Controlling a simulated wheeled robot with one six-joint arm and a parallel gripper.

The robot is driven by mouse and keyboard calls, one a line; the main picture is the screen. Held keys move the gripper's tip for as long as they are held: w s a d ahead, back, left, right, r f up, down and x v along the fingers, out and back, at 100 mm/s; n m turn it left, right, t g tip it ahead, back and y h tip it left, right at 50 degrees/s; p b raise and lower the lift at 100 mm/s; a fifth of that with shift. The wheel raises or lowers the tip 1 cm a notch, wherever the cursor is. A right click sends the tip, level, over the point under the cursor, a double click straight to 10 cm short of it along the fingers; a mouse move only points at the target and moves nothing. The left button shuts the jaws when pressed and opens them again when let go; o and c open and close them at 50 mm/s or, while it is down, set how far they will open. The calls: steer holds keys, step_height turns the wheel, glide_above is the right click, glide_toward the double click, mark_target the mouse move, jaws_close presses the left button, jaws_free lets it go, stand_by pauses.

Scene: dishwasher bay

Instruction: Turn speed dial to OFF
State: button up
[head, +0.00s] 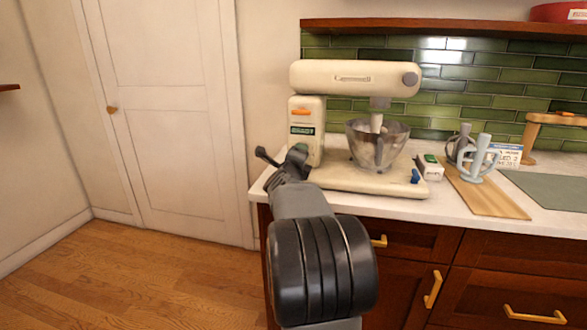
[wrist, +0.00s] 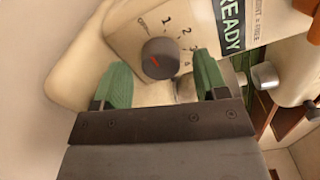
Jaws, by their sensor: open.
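The speed dial (wrist: 160,60) is a round dark grey knob with a red mark, on the cream side of the stand mixer (head: 355,78). The numbers 1 to 4 run around it, with OFF lettering at its upper left in the wrist view. The red mark lies on the left part of the knob face; its exact setting is hard to tell. My gripper (wrist: 163,75) is open, with one green finger on each side of the dial; contact cannot be told. In the head view my gripper (head: 282,157) is by the mixer's left side, and the dial is hidden.
A metal bowl (head: 377,143) sits under the mixer head. A READY label (wrist: 228,28) is close to the dial. Floor at left is clear.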

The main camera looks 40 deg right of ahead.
steer(key=v, duration=1.2)
steer(key=shift+s+a+p, duration=0.2)
steer(key=shift+a+p, duration=0.1)
steer(key=shift+p, duration=0.1)
